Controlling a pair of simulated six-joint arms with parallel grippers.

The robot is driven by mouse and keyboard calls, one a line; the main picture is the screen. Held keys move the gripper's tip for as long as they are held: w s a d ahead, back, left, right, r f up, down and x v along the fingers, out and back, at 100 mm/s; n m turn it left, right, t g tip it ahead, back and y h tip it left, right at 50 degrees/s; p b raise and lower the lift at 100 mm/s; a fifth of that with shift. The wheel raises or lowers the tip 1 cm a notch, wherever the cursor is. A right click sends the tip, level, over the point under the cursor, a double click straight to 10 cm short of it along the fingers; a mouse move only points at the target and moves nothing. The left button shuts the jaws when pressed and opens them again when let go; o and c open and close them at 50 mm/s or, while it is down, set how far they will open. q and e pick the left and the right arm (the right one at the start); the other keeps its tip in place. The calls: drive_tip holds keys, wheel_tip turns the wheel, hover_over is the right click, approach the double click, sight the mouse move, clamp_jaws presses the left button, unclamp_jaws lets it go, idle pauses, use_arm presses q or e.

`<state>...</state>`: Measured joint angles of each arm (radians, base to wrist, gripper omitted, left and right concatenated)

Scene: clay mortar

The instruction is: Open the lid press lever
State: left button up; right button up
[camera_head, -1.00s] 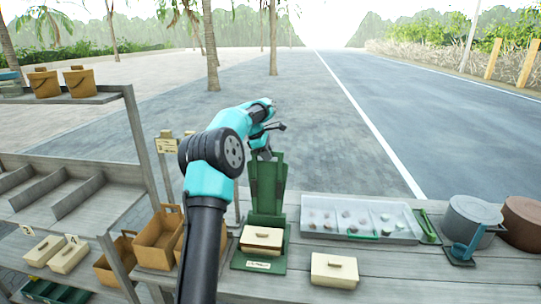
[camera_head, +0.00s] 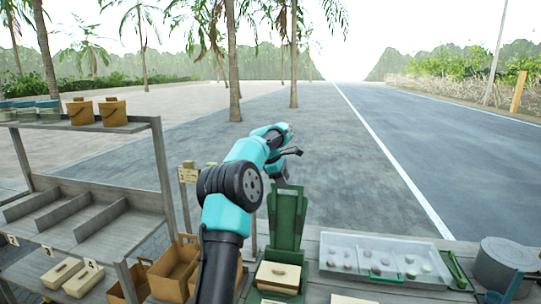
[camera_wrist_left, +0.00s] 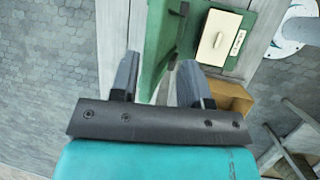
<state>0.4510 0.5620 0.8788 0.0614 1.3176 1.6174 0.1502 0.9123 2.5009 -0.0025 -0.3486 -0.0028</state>
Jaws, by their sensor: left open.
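The green lid press (camera_head: 288,218) stands on the table with its tall upright part raised. A cream lidded box (camera_head: 279,276) sits in its base. In the left wrist view the press (camera_wrist_left: 160,40) shows from above, with a dark bar that looks like its lever (camera_wrist_left: 178,32) and the cream box (camera_wrist_left: 217,40). My left gripper (camera_head: 291,142) is open above the top of the press. In the left wrist view its two fingers (camera_wrist_left: 158,80) are apart on either side of the green upright, with no visible grip on it. My right gripper is not in view.
A clear tray (camera_head: 395,277) with small pieces lies right of the press, then a grey round pot (camera_head: 503,262) and a blue stand (camera_head: 507,290). A grey shelf (camera_head: 105,185) and brown bins (camera_head: 175,265) stand at left.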

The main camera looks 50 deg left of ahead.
use_arm(q)
drive_tip(key=v, duration=1.3)
drive_tip(key=shift+r, duration=0.2)
drive_tip(key=shift+s, duration=0.15)
